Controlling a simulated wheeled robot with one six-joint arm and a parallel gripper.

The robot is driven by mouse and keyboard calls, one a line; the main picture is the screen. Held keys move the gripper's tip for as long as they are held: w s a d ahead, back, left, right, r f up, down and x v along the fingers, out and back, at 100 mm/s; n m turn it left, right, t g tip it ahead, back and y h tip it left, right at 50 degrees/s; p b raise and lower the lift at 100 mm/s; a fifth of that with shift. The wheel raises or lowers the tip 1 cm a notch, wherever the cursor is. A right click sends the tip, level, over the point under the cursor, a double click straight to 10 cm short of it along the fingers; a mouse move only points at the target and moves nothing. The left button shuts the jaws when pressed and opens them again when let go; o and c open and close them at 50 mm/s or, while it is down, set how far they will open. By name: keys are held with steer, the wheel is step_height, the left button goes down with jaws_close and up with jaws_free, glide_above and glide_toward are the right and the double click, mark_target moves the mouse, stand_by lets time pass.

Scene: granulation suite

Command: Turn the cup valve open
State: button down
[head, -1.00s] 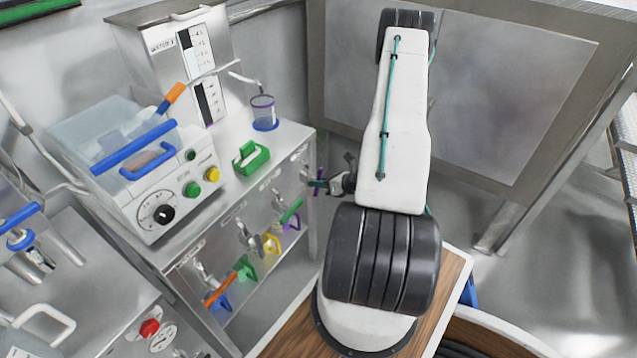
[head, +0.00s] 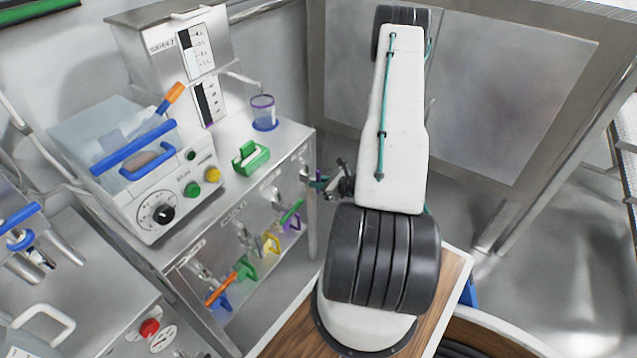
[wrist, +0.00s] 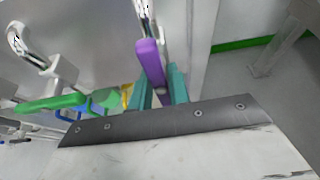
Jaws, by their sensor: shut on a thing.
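The purple valve handle (wrist: 150,62) stands near the top middle of the wrist view, on a metal valve stem (wrist: 146,14). My gripper (wrist: 161,86) has its teal fingers on either side of the handle's near end and is shut on it. In the head view my gripper (head: 319,181) is at the far right end of the cabinet front, and its hold there is small and partly hidden. A clear cup (head: 262,110) with a purple rim and blue base stands on the cabinet top above.
A green-handled valve (wrist: 50,102) lies left of my gripper, and an orange-handled valve (head: 219,290) is farther along the cabinet front. Coloured loops, such as a yellow one (head: 271,243), sit below. A grey panel (head: 480,90) stands behind my arm. Floor shows at right.

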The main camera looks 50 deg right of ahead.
steer(key=c, duration=1.3)
jaws_free()
steer(key=shift+s, duration=0.1)
steer(key=v, duration=0.7)
steer(key=shift+s+r, duration=0.15)
steer(key=shift+s, duration=0.15)
